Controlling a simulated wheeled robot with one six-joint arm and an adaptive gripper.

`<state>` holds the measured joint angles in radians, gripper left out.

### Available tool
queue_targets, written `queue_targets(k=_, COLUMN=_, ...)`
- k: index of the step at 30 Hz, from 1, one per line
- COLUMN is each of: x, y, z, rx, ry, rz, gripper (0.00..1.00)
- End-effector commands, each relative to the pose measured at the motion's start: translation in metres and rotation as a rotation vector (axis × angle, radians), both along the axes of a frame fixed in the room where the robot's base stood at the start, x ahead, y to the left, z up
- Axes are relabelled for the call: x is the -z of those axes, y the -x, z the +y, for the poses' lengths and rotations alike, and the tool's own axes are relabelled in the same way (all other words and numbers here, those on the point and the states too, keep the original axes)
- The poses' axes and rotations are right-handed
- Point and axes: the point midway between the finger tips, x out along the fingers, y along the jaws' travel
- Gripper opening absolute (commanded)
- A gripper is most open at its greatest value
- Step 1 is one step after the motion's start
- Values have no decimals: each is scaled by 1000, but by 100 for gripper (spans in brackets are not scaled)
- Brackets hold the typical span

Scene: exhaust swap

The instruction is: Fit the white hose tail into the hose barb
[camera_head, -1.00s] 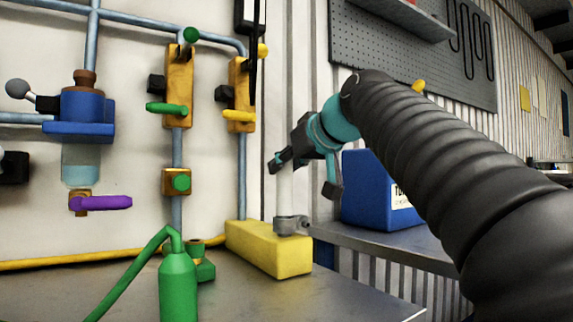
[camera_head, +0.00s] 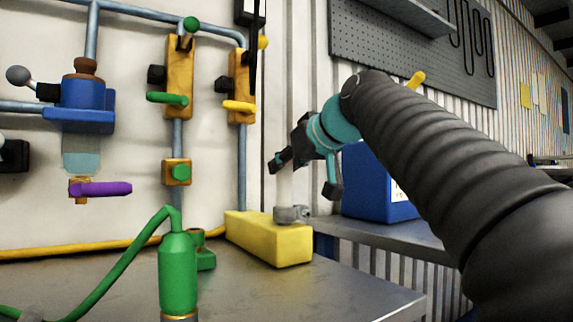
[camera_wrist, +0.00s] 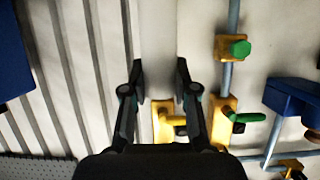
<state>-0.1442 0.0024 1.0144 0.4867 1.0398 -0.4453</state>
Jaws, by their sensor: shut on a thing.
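The white hose tail (camera_head: 286,187) is a pale upright tube below my gripper (camera_head: 305,176) in the head view. My gripper is shut on it, one finger each side. The wrist view shows the hose tail (camera_wrist: 158,45) running between the two fingers (camera_wrist: 160,80). A grey ring-like fitting (camera_head: 288,214), which looks like the hose barb, sits on top of the yellow block (camera_head: 268,240), directly below the hose tail. The tube's lower end meets this fitting in the picture; I cannot tell whether it is inside it.
A green bottle (camera_head: 178,272) with a green hose stands on the metal bench (camera_head: 345,290), left of the yellow block. A blue box (camera_head: 372,187) stands behind my gripper. Wall pipes carry valves with green, yellow and purple (camera_head: 102,189) handles.

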Motion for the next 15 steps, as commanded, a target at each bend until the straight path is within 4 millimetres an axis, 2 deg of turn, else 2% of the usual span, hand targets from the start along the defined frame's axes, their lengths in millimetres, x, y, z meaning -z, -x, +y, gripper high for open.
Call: queue_targets(k=15, x=12, y=0, z=0, rx=0, ry=0, rz=0, gripper=0)
